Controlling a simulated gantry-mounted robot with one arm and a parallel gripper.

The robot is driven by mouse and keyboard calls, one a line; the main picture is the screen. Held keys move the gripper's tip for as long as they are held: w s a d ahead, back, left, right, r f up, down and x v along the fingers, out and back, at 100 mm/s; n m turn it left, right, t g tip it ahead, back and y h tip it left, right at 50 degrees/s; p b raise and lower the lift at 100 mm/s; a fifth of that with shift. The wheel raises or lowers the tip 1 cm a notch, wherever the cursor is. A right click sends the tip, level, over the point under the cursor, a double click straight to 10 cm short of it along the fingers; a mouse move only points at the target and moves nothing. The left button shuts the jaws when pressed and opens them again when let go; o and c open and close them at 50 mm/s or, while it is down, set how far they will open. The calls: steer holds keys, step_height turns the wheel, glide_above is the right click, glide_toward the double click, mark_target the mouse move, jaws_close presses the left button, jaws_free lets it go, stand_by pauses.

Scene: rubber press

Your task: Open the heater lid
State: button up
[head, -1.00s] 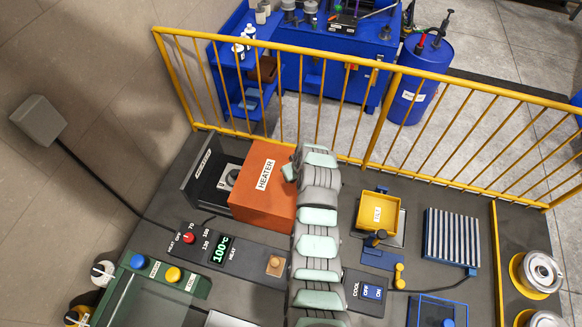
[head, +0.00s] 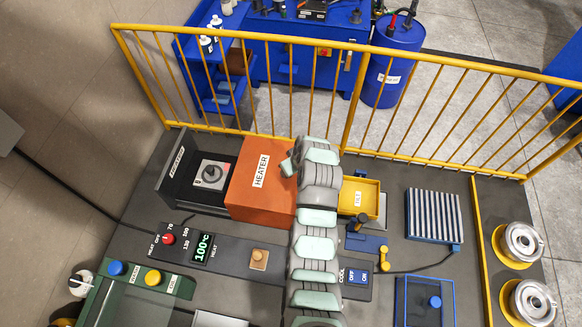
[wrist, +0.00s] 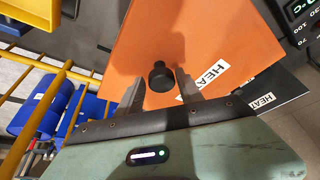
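The heater lid is an orange cover (head: 257,187) marked HEATER, partly over a black heater base (head: 176,172). In the head view my arm hides most of my gripper and the knob.
A yellow tray (head: 361,198) lies right of the lid, partly behind my arm. A control panel (head: 225,256) reading 100°C sits in front. A yellow railing (head: 345,100) runs behind. A striped blue-framed plate (head: 434,216) is farther right.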

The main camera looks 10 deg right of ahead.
steer(key=shift+o, duration=1.2)
steer(key=shift+a+r, duration=0.1)
steer(key=b+v, duration=0.1)
steer(key=v, duration=0.9)
steer(key=shift+r, duration=0.35)
